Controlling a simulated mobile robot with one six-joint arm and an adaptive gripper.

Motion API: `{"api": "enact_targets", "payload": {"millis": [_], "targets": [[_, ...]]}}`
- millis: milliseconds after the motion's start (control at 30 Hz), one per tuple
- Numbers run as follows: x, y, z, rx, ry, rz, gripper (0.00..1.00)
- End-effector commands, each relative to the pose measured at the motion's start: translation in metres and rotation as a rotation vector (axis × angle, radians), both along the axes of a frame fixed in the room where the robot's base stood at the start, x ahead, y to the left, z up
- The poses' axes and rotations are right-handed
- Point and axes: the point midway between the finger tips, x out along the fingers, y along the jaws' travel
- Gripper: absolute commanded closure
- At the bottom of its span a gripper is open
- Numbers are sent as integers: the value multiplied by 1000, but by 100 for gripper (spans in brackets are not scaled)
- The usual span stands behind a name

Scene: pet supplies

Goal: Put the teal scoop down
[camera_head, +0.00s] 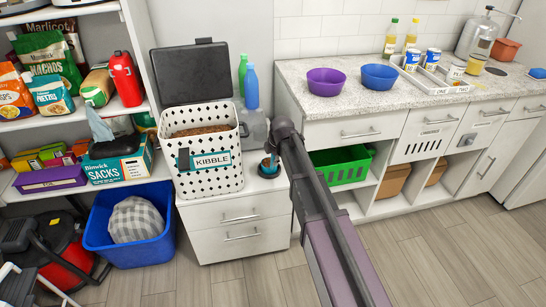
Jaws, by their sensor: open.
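A small teal item (269,165), which looks like the teal scoop, rests on or just above the white cabinet top, right of the kibble bin (224,178). It is small and partly hidden, so I cannot tell exactly how it lies. My arm reaches in from the lower right, and my gripper (271,149) is at its far end, pointing down right over the teal item. The jaws are open. The fingertips are too small and dark to show whether they touch it.
The white bin holds brown kibble, its dark lid (193,72) raised behind. A blue tub (103,238) is at left. The counter (335,104) at right holds purple and blue bowls.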

Motion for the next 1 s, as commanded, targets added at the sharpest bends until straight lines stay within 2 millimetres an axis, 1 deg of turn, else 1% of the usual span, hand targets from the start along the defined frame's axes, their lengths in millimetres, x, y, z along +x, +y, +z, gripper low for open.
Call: {"api": "enact_targets", "payload": {"millis": [33, 1000], "targets": [[-1, -1, 5, 0, 0, 0, 38], [-28, -15, 85, 0, 0, 0, 38]]}}
